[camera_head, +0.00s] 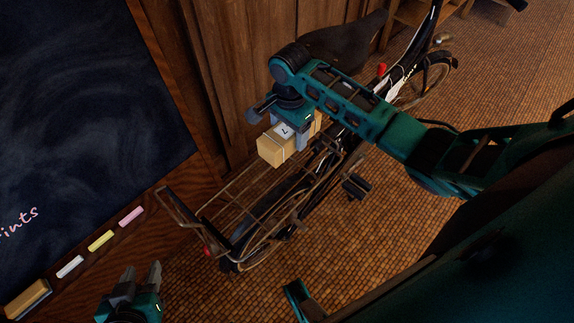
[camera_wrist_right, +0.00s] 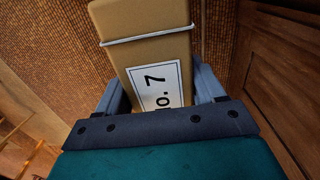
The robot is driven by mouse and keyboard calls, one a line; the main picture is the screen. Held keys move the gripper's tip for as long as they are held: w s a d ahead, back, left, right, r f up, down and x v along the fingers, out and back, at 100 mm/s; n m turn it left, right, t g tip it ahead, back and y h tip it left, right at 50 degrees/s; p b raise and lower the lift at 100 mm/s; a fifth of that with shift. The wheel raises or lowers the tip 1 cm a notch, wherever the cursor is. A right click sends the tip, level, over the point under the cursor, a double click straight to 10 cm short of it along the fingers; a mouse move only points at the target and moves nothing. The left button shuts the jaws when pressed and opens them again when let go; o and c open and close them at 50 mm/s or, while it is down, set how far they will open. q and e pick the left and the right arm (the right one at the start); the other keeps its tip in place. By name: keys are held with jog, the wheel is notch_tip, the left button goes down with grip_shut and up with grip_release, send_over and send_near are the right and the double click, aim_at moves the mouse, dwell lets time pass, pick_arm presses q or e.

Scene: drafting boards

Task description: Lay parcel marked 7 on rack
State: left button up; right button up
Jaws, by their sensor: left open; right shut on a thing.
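The parcel (camera_head: 277,150) is a tan box with string around it and a white label. In the right wrist view the parcel (camera_wrist_right: 148,55) shows "no. 7" on its label. My right gripper (camera_head: 301,135) is shut on it, with one finger on each side. The rack (camera_head: 241,200) is a brown metal carrier over the bicycle's rear wheel. The parcel is over or near the rack's far end, by the saddle; I cannot tell whether it touches. My left gripper (camera_head: 139,276) is open and empty at the bottom left, apart from the rack.
The bicycle (camera_head: 327,165) stands along a wooden wall (camera_head: 215,70). A blackboard (camera_head: 80,90) is at the left, with chalks (camera_head: 100,240) and an eraser (camera_head: 27,298) on its ledge. The tiled floor (camera_head: 480,75) is clear at the upper right.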

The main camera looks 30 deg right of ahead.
notch_tip(320, 180, down, 8)
jog(key=shift+r+b, duration=0.1)
jog(key=shift+b, duration=0.95)
notch_tip(320, 180, down, 4)
jog(key=shift+f+b, duration=0.1)
jog(key=shift+b, duration=0.7)
jog(key=shift+f, duration=0.15)
pick_arm(q)
jog(key=shift+w+d+f+h, duration=0.15)
jog(key=shift+w+d+f, duration=0.05)
jog(key=shift+w+d, duration=0.3)
jog(key=shift+w+d+f+h, duration=0.15)
jog(key=shift+w+d, duration=0.2)
jog(key=shift+d, duration=0.15)
pick_arm(e)
jog(key=o, duration=1.4)
jog(key=shift+f, duration=0.1)
pick_arm(q)
jog(key=shift+a, duration=0.1)
